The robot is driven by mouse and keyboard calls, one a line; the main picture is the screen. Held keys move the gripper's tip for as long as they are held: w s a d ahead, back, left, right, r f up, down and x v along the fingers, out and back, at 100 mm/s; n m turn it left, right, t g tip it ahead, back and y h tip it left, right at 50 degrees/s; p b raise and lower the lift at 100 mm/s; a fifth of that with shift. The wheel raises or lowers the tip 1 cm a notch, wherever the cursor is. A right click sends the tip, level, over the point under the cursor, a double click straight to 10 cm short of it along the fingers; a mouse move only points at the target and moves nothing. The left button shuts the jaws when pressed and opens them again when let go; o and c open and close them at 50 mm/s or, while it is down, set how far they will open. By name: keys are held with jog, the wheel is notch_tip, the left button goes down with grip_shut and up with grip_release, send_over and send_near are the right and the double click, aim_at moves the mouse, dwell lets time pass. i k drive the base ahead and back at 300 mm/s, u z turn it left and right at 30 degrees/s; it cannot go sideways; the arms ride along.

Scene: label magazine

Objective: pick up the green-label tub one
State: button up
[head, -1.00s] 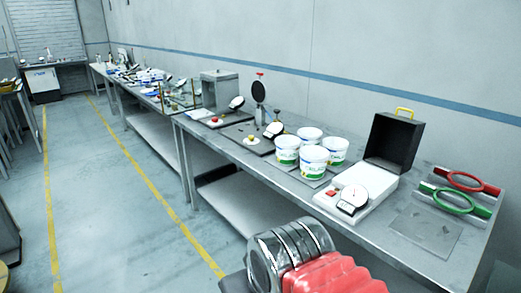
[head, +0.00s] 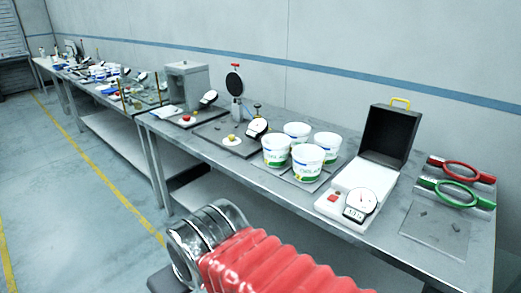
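Several white tubs stand upright in a cluster on a dark plate on the bench in the head view. The front left tub (head: 276,152) and the front right tub (head: 307,163) show green and blue on their labels. The back right tub (head: 327,147) shows some green low on its side. The back tub (head: 297,132) is partly hidden by the front ones, so its label is unclear. My arm, with a red ribbed sleeve and a shiny metal part, shows at the bottom, in front of the bench. My gripper is not in view.
Right of the tubs stand a white dial device (head: 352,200), an open black box (head: 390,137), and red (head: 461,170) and green (head: 458,193) ring-handled tools. The floor aisle (head: 75,185) at left is clear.

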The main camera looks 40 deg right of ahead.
aim_at(276, 145)
jog(key=z, duration=0.1)
jog(key=i, duration=0.7)
jog(key=z, duration=0.6)
jog(key=i, duration=0.85)
jog(key=z, duration=0.4)
